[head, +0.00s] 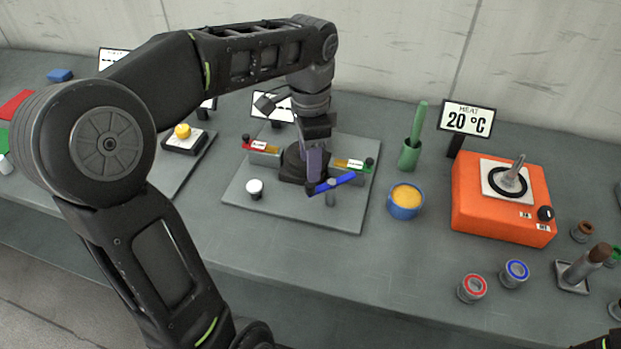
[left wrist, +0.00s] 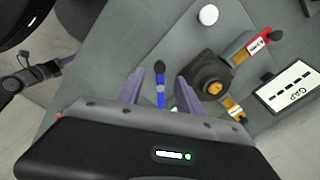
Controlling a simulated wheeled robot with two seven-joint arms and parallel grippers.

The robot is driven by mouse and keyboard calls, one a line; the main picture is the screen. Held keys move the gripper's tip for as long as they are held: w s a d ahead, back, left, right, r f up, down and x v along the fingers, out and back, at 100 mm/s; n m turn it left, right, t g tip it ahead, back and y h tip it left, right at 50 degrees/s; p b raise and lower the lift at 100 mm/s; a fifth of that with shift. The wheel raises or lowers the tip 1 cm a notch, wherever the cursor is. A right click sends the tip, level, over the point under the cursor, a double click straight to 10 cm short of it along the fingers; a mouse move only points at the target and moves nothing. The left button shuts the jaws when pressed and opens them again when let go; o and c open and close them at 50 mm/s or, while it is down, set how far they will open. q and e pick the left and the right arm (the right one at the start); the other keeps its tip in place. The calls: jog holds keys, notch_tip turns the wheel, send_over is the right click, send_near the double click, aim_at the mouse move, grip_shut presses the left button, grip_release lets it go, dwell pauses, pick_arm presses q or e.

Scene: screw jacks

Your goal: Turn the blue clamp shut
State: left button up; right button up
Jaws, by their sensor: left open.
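The blue clamp's handle (head: 340,182) is a blue bar on a short grey post near the front right of a grey plate (head: 345,222). In the left wrist view the blue handle (left wrist: 161,92) has a dark end. My left gripper (head: 314,182) points down at the handle's left part. In the wrist view its two purple fingers (left wrist: 159,77) stand apart, one on each side of the handle, with gaps visible. Whether the fingers reach the handle's height is hard to tell. The black block (left wrist: 211,75) is just beside the right finger.
The plate also bears a white knob (head: 254,187) and red-labelled (head: 262,147) and green-labelled (head: 350,164) arms. A blue cup (head: 405,204), a green holder (head: 409,155) and an orange heater (head: 500,212) stand to the right. The table in front of the plate is clear.

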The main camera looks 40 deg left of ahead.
pick_arm(q)
notch_tip(320, 180, down, 6)
jog(key=shift+f+p, duration=0.2)
jog(key=shift+p, duration=0.1)
grip_shut()
dwell(0.4)
